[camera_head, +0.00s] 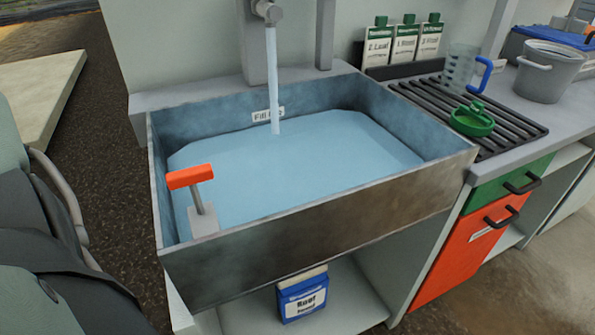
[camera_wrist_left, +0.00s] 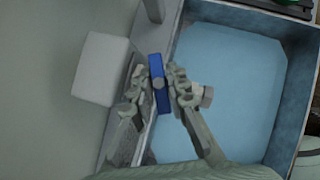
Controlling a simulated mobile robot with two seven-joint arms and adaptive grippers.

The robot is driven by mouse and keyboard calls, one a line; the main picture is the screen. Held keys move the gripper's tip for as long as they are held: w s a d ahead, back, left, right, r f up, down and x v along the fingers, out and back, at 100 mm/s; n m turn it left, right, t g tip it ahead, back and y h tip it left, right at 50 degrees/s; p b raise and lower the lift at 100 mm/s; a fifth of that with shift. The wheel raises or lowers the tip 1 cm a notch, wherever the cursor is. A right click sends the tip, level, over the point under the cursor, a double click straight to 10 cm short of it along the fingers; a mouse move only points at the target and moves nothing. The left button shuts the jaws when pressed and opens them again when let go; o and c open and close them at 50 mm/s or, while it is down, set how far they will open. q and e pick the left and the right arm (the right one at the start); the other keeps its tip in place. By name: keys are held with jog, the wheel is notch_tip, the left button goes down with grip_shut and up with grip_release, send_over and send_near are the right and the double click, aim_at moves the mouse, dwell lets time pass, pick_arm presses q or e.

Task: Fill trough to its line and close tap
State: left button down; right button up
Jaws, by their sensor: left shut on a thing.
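The metal trough (camera_head: 330,222) holds a wide pool of pale blue water (camera_head: 290,165). A stream (camera_head: 272,75) falls into it from the tap spout (camera_head: 268,10) at the top. A white fill label (camera_head: 262,115) is on the back wall, partly behind the stream; the water surface lies close below it. In the left wrist view my left gripper (camera_wrist_left: 160,88) is shut on the blue tap handle (camera_wrist_left: 157,68), beside the trough's edge. The grey spout (camera_wrist_left: 203,95) shows to its right. The head view does not show the handle or either gripper.
An orange T-handle (camera_head: 190,177) stands at the trough's front left corner. Right of the trough are a black drain rack (camera_head: 430,95), a green lid (camera_head: 472,120), a clear jug (camera_head: 460,68), a grey bucket (camera_head: 545,75) and several bottles (camera_head: 404,42). A blue-labelled box (camera_head: 303,298) sits below.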

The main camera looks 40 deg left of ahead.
pick_arm(q)
jog(key=shift+f, duration=0.4)
jog(key=m+h, duration=0.2)
jog(key=m, duration=0.2)
jog(key=shift+g+h, duration=0.3)
jog(key=shift+g, duration=0.1)
jog(key=shift+m+h, duration=0.5)
jog(key=shift+m, duration=0.5)
jog(key=c, duration=1.4)
grip_release()
jog(key=shift+r, duration=0.1)
jog(key=shift+o, duration=0.2)
jog(key=shift+r, duration=0.1)
jog(key=shift+w+r, duration=0.1)
jog(key=shift+r, duration=3.5)
